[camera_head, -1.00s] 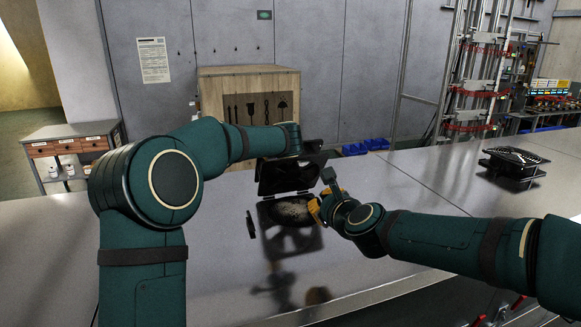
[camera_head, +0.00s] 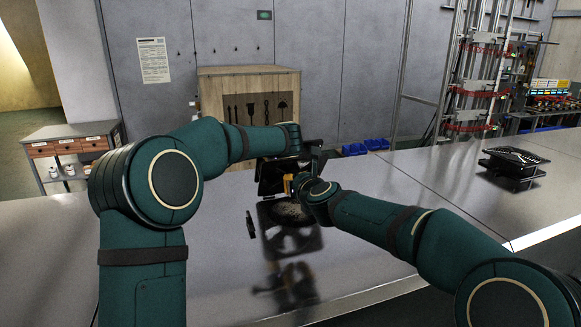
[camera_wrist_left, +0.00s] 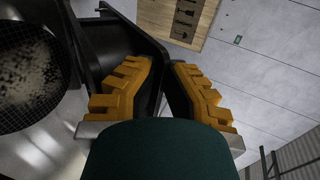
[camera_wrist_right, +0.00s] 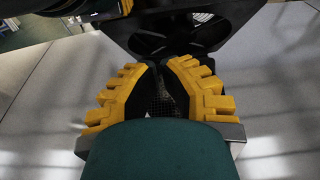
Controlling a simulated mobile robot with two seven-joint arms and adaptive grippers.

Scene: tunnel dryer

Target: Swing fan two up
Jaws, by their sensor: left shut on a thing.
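The black fan unit (camera_head: 271,180) stands open on the metal table in the middle of the head view. Its upper frame is tilted up, and a round speckled mesh disc (camera_head: 288,211) lies below. My left gripper (camera_wrist_left: 164,72) is shut on the edge of a black frame (camera_wrist_left: 132,42) in the left wrist view; the disc (camera_wrist_left: 30,72) is at left there. In the head view, my left wrist hides that grip. My right gripper (camera_wrist_right: 162,68) is close in front of a black fan housing (camera_wrist_right: 172,38). Its fingertips are close together, and dark parts obscure what is between them.
A second black fan unit (camera_head: 512,162) sits at the table's right. A small dark piece (camera_head: 250,224) is left of the disc. The table's left side is clear.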

